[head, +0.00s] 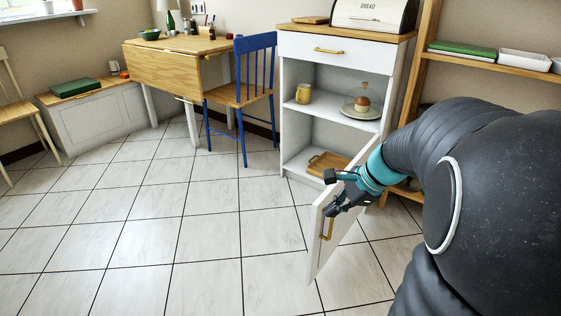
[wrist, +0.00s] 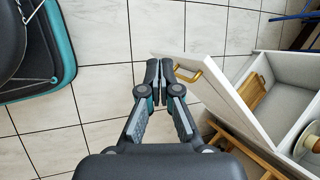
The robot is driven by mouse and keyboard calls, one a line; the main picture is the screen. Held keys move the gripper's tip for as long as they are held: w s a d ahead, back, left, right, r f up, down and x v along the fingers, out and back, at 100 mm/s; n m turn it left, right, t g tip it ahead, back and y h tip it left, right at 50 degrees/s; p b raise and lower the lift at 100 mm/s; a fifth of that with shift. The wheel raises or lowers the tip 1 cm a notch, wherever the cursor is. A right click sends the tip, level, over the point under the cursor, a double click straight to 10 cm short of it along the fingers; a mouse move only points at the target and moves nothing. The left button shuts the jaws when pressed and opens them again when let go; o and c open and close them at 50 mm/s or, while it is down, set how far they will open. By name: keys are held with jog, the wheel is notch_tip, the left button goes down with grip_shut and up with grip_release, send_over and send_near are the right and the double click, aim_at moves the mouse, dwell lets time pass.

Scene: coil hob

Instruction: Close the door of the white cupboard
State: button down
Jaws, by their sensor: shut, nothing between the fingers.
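The white cupboard (head: 288,112) stands at the back right with an open front. Its door (head: 349,222) is hinged on the right and stands wide open, swung out toward me. The door's brass handle (head: 326,229) is on its outer face near the free edge. In the wrist view the door (wrist: 222,98) and handle (wrist: 187,73) lie right of the fingertips. My gripper (head: 334,209) is shut and empty, at the outer side of the door near the handle and free edge. It also shows in the wrist view (wrist: 160,72). I cannot tell whether it touches the door.
Inside the cupboard are a yellow mug (head: 303,94), a domed cake plate (head: 361,108) and a wooden tray (head: 327,163). A blue chair (head: 240,97) stands left of it, and a wooden shelf (head: 482,68) right. The tiled floor (head: 200,235) left of the door is clear.

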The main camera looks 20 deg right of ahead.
jog(key=w+d+f+m+t+y, duration=0.1)
jog(key=w+d+f+m, duration=0.15)
jog(key=d+m, duration=0.35)
jog(key=w+d+f+m+t, duration=0.2)
jog(key=d+f+m, duration=0.15)
jog(key=d, duration=0.45)
jog(key=shift+w+a+f+b, duration=0.2)
jog(key=shift+w+a+f, duration=0.95)
jog(key=shift+w, duration=0.35)
jog(key=shift+w+a+f+b, duration=0.25)
jog(key=shift+w+a+f, duration=0.7)
jog(key=shift+w+a, duration=0.45)
jog(key=shift+w+a+f+b, duration=0.2)
jog(key=shift+w+a+f, duration=0.9)
jog(key=shift+w, duration=0.5)
jog(key=shift+w+m, duration=0.1)
jog(key=shift+m, duration=0.15)
